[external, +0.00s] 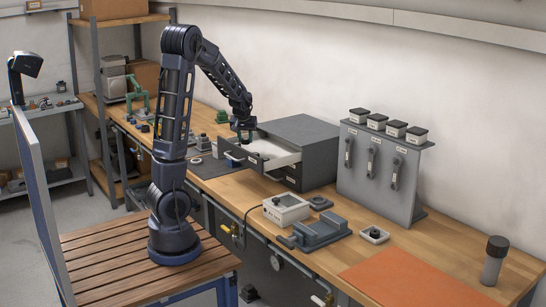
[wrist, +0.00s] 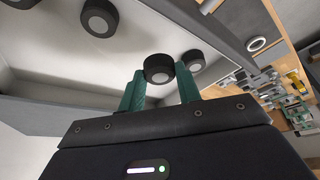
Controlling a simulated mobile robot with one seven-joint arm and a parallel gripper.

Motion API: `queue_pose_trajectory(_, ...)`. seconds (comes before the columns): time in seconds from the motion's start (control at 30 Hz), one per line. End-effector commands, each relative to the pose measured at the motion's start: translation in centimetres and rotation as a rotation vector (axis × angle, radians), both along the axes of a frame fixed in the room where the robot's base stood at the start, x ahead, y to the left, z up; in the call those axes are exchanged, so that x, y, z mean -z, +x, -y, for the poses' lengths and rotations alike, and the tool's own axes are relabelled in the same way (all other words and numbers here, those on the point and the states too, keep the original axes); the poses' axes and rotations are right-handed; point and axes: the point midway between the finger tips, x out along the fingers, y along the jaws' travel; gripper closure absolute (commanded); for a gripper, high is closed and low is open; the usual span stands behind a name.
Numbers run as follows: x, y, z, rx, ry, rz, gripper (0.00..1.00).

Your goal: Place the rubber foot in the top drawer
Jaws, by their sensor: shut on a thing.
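The grey drawer cabinet (external: 310,130) stands on the bench with its top drawer (external: 283,160) pulled open. My gripper (external: 245,138) is over the left part of the open drawer. In the wrist view its green fingers (wrist: 161,85) are shut on a black round rubber foot (wrist: 159,69) with a grey centre. Similar black round feet lie on the pale drawer floor, one at the upper left (wrist: 99,17) and one just right of the held foot (wrist: 194,58). The height of the held foot above the drawer floor is hard to tell.
A grey drawer wall (wrist: 60,112) runs close to my fingers. A grey panel (external: 375,175) with hanging tools and small boxes stands right of the cabinet. A white box (external: 286,210) and a grey vise-like fixture (external: 320,232) sit in front. An orange mat (external: 400,278) is clear.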

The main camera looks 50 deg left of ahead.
Motion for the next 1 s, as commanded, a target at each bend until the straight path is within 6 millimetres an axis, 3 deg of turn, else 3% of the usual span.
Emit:
queue_pose_trajectory(0.4, 4.3, -0.1, 0.0, 0.0, 0.001, -0.002, 0.88)
queue_pose_trajectory(0.8, 4.6, 0.0, 0.0, 0.0, 0.001, -0.001, 0.88)
queue_pose_trajectory(0.83, 4.6, 0.0, 0.0, 0.0, 0.0, 0.0, 0.61)
queue_pose_trajectory(0.9, 4.6, 0.0, 0.0, 0.0, 0.0, 0.0, 0.47)
queue_pose_trajectory(1.0, 4.6, 0.0, 0.0, 0.0, 0.0, 0.0, 0.45)
